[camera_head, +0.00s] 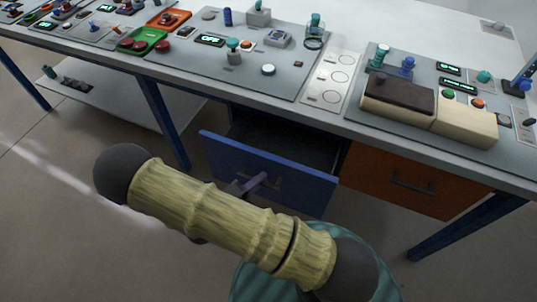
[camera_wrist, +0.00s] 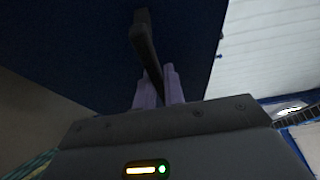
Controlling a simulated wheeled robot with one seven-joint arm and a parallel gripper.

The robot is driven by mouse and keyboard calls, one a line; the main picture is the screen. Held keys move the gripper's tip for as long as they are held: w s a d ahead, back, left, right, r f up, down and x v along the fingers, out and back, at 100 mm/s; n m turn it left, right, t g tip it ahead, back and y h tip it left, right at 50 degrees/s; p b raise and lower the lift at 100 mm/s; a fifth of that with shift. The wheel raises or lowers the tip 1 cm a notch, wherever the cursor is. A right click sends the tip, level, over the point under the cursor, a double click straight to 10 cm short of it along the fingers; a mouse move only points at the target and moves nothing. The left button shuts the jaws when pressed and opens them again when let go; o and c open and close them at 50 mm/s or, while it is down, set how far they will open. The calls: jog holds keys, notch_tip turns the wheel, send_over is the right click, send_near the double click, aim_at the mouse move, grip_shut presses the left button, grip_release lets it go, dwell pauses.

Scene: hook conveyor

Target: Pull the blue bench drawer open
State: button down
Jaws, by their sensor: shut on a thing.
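The blue bench drawer (camera_head: 262,175) is under the bench and stands partly pulled out, with its dark inside showing behind the front panel. In the wrist view the blue drawer front (camera_wrist: 100,50) looks very dark. My gripper (camera_head: 250,186) is at the drawer front, with my arm covering part of the view below it. In the wrist view my gripper (camera_wrist: 160,92) has its two purple fingers shut on the dark bar handle (camera_wrist: 147,45), one finger on each side of the bar.
An orange drawer (camera_head: 405,182) with a dark handle is shut to the right. The bench top (camera_head: 400,22) carries panels with knobs, buttons and displays. Blue bench legs (camera_head: 163,122) stand left and right. A low shelf (camera_head: 115,98) is at the left. The floor in front is clear.

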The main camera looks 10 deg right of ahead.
jog(key=s+a+p, duration=0.2)
jog(key=s+a, duration=0.5)
jog(key=s, duration=0.3)
jog(key=shift+s+a, duration=0.2)
jog(key=shift+a, duration=0.15)
jog(key=c, duration=1.5)
grip_release()
jog(key=shift+a, duration=0.1)
jog(key=v, duration=1.7)
jog(key=shift+a+b, duration=0.1)
jog(key=shift+b, duration=0.3)
